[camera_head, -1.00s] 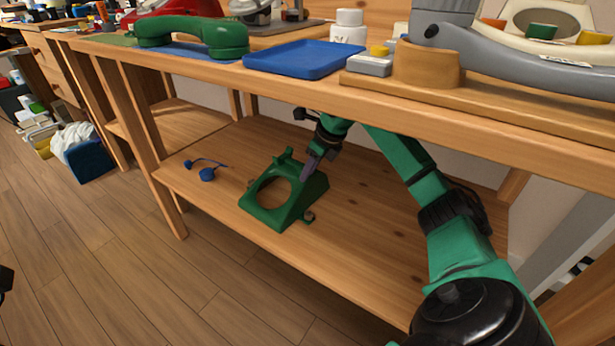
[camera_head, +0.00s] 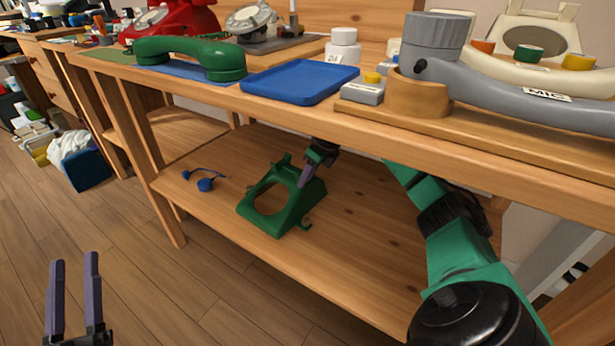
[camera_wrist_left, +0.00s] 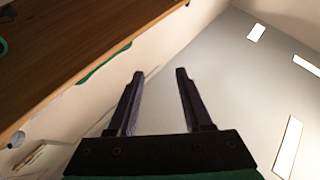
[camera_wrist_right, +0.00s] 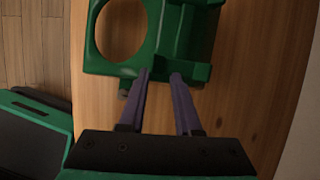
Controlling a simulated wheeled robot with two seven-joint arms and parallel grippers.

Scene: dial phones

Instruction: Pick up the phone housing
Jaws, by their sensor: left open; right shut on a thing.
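The green phone housing (camera_head: 297,218), with a large round opening, is on the lower shelf of the bench. My right gripper (camera_head: 305,178) reaches in under the bench top and is shut on the housing's right edge. In the right wrist view, the fingers (camera_wrist_right: 160,80) meet the lower edge of the housing (camera_wrist_right: 165,62), with a wall of it between the tips. Whether the housing is lifted off the shelf is hard to tell. My left gripper (camera_head: 76,285) is open and empty, above the floor at lower left; its spread fingers also show in the left wrist view (camera_wrist_left: 158,85).
A blue cord piece (camera_head: 205,183) lies left of the housing on the lower shelf (camera_head: 350,270). The bench top (camera_head: 290,113) hangs close above and carries a green handset (camera_head: 190,55), a blue tray (camera_head: 300,82) and a white bottle (camera_head: 343,48).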

